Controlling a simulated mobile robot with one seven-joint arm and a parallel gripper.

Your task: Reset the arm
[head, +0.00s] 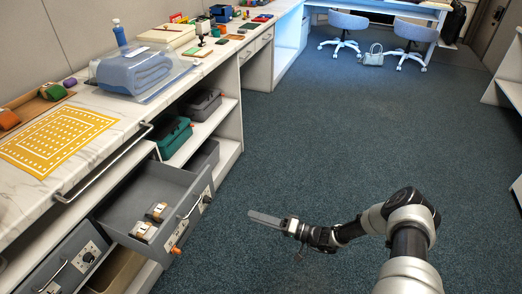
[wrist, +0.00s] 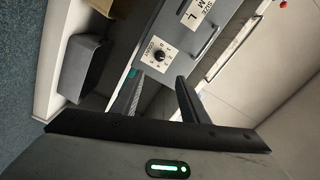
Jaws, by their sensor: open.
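My arm reaches in from the lower right of the head view. My gripper (head: 265,219) is held over the open floor, to the right of an open grey drawer (head: 151,187). In the wrist view my gripper (wrist: 160,85) shows two dark fingers spread apart, with nothing between them. Beyond the fingers, a grey drawer front (wrist: 180,50) with a dial and a label shows in the wrist view.
Two small items (head: 150,222) lie in the open drawer, which juts into the aisle. A marble counter (head: 110,105) runs along the left, with a folded blue cloth (head: 135,72) and a yellow mat (head: 58,138). Blue chairs (head: 348,22) stand far off. The carpet (head: 330,130) is clear.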

